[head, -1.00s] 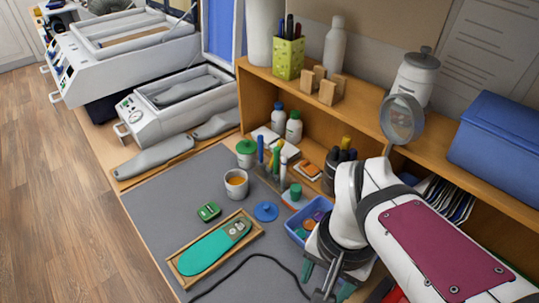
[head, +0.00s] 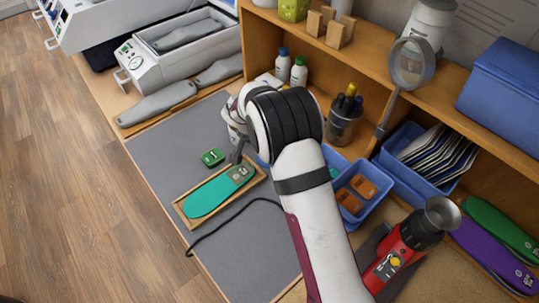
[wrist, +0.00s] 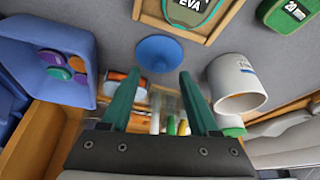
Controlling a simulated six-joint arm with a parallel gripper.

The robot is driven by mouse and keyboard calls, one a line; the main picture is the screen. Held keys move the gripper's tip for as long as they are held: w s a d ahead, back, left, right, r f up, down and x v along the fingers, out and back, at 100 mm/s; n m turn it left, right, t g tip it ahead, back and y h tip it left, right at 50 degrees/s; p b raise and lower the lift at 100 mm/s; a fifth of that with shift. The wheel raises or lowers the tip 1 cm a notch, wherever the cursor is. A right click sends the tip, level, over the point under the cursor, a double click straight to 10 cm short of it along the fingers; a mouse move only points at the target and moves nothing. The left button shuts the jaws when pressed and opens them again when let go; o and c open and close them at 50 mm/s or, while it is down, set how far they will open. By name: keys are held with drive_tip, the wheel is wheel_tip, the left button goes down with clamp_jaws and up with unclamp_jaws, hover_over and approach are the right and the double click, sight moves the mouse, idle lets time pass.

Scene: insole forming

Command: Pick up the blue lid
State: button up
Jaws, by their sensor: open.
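The blue lid (wrist: 160,53) is a round disc with a raised centre. It lies on the grey mat in the wrist view, just beyond my fingertips and roughly between them. My gripper (wrist: 154,82) has two green fingers spread apart, with nothing held between them. The lid looks apart from both fingers. In the head view my arm hides most of the lid's spot, and the fingers are largely hidden too.
A white mug (wrist: 236,84) stands close to one finger. A blue bin (wrist: 62,55) with coloured discs is on the other side. A wooden tray (head: 182,209) holds a teal insole. A green device (head: 212,157) and a black cable (head: 222,221) lie on the mat.

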drive_tip(key=x, duration=0.4)
drive_tip(key=shift+s+d, duration=0.1)
drive_tip(key=shift+s, duration=0.05)
clamp_jaws()
